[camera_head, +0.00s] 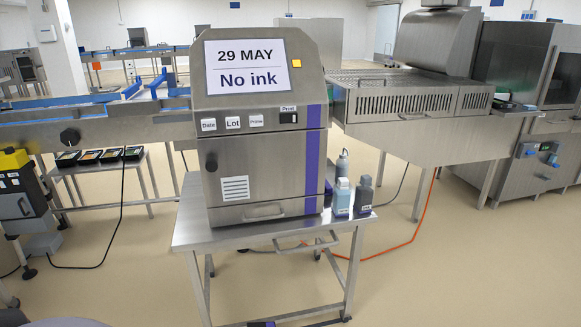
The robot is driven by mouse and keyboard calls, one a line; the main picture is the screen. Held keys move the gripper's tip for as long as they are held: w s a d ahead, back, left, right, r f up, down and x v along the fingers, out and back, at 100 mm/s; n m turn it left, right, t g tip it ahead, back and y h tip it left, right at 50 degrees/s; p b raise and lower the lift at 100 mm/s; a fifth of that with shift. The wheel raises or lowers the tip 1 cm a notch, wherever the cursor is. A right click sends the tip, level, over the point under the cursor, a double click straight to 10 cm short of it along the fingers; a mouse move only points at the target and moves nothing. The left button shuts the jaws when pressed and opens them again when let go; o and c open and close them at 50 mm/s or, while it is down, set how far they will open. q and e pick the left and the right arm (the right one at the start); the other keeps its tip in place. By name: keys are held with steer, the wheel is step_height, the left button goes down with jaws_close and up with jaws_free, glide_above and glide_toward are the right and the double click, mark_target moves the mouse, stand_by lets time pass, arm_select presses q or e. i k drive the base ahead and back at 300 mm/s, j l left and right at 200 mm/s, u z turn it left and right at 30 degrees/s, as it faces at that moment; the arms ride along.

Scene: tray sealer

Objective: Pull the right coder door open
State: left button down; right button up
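A steel coder (312,185) stands on a small steel table in the middle of the view. Its screen (246,67) reads "29 MAY" and "No ink". The front door (280,165) below the buttons looks shut. It has a dark round knob (211,163) at its left edge, a white vent label (236,188) and a purple stripe at its right. A recessed handle (263,213) sits low on the front. Only one coder shows clearly. Neither of my grippers can be made out in this view.
Several bottles (342,197) stand on the steel table (190,238) right of the coder. An orange cable (416,228) lies on the floor at right. A conveyor (90,132) runs behind at left, a large steel machine (411,133) at right. The floor in front is mostly clear.

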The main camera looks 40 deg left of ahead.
mark_target(261, 166)
steer(key=u, duration=1.35)
